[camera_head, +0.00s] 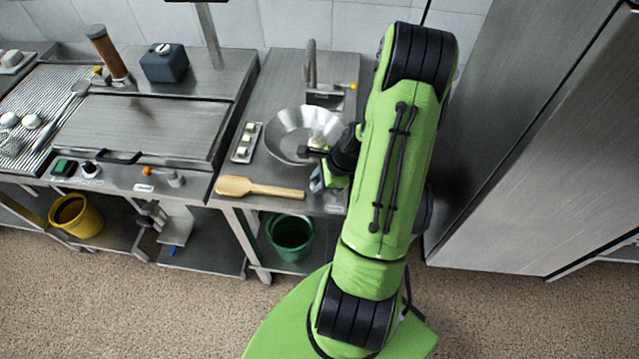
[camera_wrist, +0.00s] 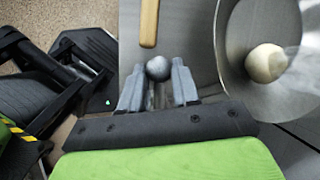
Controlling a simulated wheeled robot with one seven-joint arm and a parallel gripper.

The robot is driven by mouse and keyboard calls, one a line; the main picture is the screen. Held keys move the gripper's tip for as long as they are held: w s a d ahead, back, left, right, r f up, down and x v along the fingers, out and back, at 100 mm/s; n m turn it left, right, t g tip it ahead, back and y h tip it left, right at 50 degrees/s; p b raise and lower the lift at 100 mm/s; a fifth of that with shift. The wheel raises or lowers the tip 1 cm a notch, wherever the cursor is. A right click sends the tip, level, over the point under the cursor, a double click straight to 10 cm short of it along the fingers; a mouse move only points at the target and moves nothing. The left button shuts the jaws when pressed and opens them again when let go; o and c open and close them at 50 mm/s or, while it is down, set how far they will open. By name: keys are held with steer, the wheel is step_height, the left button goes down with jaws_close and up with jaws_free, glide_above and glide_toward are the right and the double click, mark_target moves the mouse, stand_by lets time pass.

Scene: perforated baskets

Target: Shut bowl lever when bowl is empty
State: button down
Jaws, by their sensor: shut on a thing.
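The wide metal bowl (camera_head: 290,122) is set in the steel counter, and it also shows in the wrist view (camera_wrist: 231,75). A pale round lump (camera_wrist: 266,63) lies inside it, so the bowl is not empty; it also shows in the head view (camera_head: 317,141). In the head view my arm covers part of this spot.
A wooden paddle (camera_head: 262,188) lies along the counter's front edge, left of my gripper. A small tray (camera_head: 241,156) with pale pieces is left of the bowl. A green bucket (camera_head: 291,238) is below. A steel cabinet (camera_head: 520,140) stands right.

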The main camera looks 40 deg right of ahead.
steer(key=shift+d+m, duration=0.1)
steer(key=shift+m, duration=0.2)
steer(key=shift+w, duration=0.1)
steer(key=c, duration=0.8)
jaws_free()
steer(key=p+v, duration=0.3)
steer(key=v, duration=1.2)
steer(key=shift+s+r, duration=0.3)
steer(key=shift+r, duration=0.05)
